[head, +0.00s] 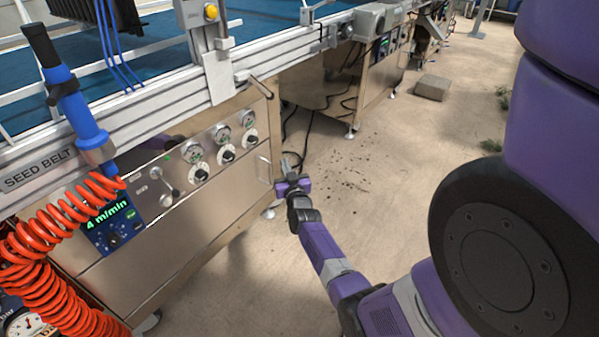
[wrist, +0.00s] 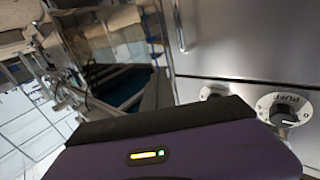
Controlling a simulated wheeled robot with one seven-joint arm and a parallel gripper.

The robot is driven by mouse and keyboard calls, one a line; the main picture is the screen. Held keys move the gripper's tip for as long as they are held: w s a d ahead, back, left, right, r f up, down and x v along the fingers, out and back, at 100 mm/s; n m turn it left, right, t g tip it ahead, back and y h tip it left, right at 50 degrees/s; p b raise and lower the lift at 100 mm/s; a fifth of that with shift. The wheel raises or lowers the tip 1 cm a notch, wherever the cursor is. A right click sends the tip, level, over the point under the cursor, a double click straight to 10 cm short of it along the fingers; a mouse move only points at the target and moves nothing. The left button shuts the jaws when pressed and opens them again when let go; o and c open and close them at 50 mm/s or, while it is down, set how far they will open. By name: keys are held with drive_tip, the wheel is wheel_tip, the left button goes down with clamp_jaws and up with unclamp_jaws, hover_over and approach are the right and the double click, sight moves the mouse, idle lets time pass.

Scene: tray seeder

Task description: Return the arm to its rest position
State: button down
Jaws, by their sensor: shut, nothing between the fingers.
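My gripper (head: 290,166) is in the middle of the head view, at the end of my purple and black arm. It is small there, shut and empty, close to the right end of the machine's steel front. A thin metal handle (head: 265,168) on that front is just left of it; I cannot tell the exact gap. In the wrist view the purple gripper housing (wrist: 175,155) fills the bottom and its fingertips are not clear. Beyond it are the steel panel (wrist: 245,45) and a knob marked PUFF (wrist: 283,110).
The seed belt machine's front (head: 190,215) carries several gauges and knobs and a lit display (head: 113,222). Coiled orange hose (head: 50,240) hangs at the left. A lever (head: 262,87) juts out above my gripper. Open concrete floor (head: 375,190) with dark crumbs and a grey block (head: 432,87) lies right.

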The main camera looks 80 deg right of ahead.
drive_tip(key=shift+s+a, duration=0.4)
drive_tip(key=shift+s, duration=0.45)
drive_tip(key=shift+s+a, duration=0.4)
drive_tip(key=shift+s, duration=0.5)
drive_tip(key=shift+s+a, duration=0.4)
drive_tip(key=shift+s, duration=0.45)
drive_tip(key=w+a+r+n+t+y, duration=0.1)
drive_tip(key=a+r+n+t+y, duration=0.2)
drive_tip(key=a, duration=1.3)
drive_tip(key=a+r+n+t+y, duration=0.1)
drive_tip(key=a+r+t, duration=0.3)
drive_tip(key=a, duration=1.1)
drive_tip(key=s+a+r+n+y, duration=0.4)
drive_tip(key=s+a+y, duration=0.25)
drive_tip(key=a, duration=0.55)
drive_tip(key=s+a+r+n+y, duration=0.5)
drive_tip(key=s+a, duration=0.3)
drive_tip(key=a, duration=0.3)
wheel_tip(320, 180, up, 33)
drive_tip(key=p, duration=3.4)
drive_tip(key=shift+w+f+m+g, duration=0.2)
drive_tip(key=shift+m+g, duration=0.1)
drive_tip(key=shift+g, duration=0.1)
drive_tip(key=shift+y, duration=0.25)
